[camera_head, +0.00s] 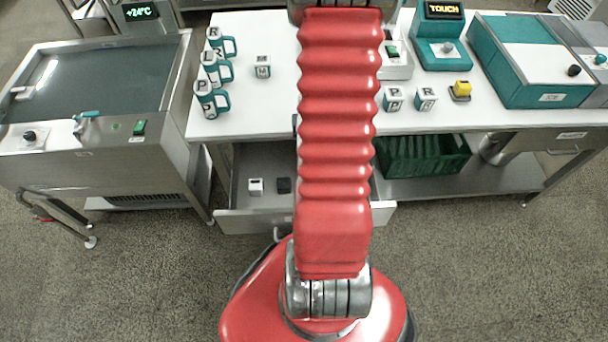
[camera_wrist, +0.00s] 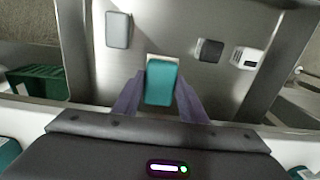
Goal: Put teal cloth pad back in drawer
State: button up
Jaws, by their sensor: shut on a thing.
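The teal cloth pad (camera_wrist: 161,84) is between the fingers of my gripper (camera_wrist: 160,92), which is shut on it in the wrist view. A pale edge shows at the pad's far end. Pad and gripper are over the open drawer (camera_wrist: 217,82); I cannot tell how high above its floor. In the head view the drawer (camera_head: 250,221) is pulled out below the white table, and my red arm hides its right part, the gripper and the pad.
The drawer holds a grey pad (camera_wrist: 118,30), a dark block (camera_wrist: 209,50) and a white block (camera_wrist: 247,57), all apart from the teal pad. A green crate (camera_head: 425,160) stands on the lower shelf right of the drawer. Several lettered mugs (camera_head: 212,72) stand on the table (camera_head: 270,110) above.

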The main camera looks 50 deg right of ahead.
jog(key=shift+f, duration=2.85)
jog(key=shift+s+f, duration=0.1)
jog(key=shift+f, duration=1.95)
jog(key=o, duration=1)
jog(key=shift+f, duration=0.1)
jog(key=shift+r, duration=6.1)
